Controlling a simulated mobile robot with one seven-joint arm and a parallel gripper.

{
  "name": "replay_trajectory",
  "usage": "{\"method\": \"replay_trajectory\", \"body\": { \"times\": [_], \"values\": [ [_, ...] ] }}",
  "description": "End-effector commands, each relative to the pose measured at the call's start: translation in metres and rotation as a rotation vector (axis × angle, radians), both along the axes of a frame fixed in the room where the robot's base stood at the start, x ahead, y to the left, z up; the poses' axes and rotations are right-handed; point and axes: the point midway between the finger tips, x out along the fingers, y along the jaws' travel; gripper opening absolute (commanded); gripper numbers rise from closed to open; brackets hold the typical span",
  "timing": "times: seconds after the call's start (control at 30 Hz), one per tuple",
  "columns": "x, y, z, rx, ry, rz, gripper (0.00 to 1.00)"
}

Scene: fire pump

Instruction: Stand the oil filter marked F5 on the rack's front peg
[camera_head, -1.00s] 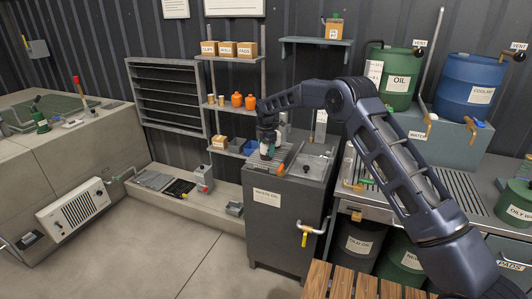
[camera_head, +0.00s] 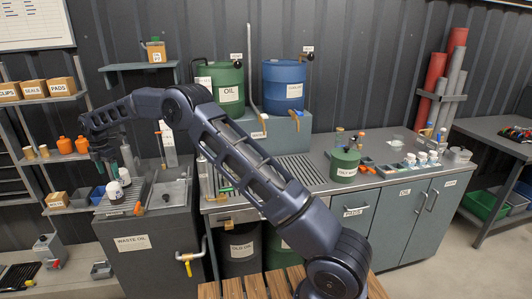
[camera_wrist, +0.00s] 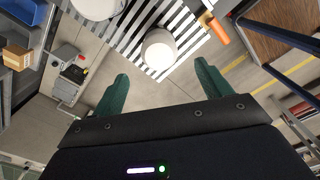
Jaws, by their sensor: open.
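Two white, round-topped filters stand on the slatted top of the waste oil cabinet at the left in the head view, a nearer one (camera_head: 114,190) and one behind it (camera_head: 125,176). No F5 mark is readable on either. In the wrist view one white top (camera_wrist: 159,48) lies just beyond and between my fingertips, and another (camera_wrist: 98,8) is cut by the top edge. My gripper (camera_wrist: 160,86) is open and empty, its green fingers apart. In the head view my gripper (camera_head: 112,163) hangs just above the filters. I cannot pick out the rack's front peg.
An orange-handled tool (camera_head: 138,208) lies at the cabinet's front edge beside the slats. A shelf with boxes and orange bottles (camera_head: 82,145) stands close on the left. The counter at right holds a green can (camera_head: 345,162) and several white-topped items (camera_head: 421,158).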

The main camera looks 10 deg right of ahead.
Motion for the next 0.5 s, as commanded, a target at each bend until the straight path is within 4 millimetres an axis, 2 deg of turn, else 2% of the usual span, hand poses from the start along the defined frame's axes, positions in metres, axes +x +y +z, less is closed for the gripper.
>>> {"method": "replay_trajectory", "body": {
  "times": [0.17, 0.3, 0.5],
  "values": [
    [0.012, -0.036, 0.035, 0.012, -0.018, -0.097, 0.77],
    [0.021, -0.087, 0.077, 0.025, -0.038, -0.239, 0.77],
    [0.024, -0.164, 0.132, 0.049, -0.066, -0.451, 0.77]
  ]
}}
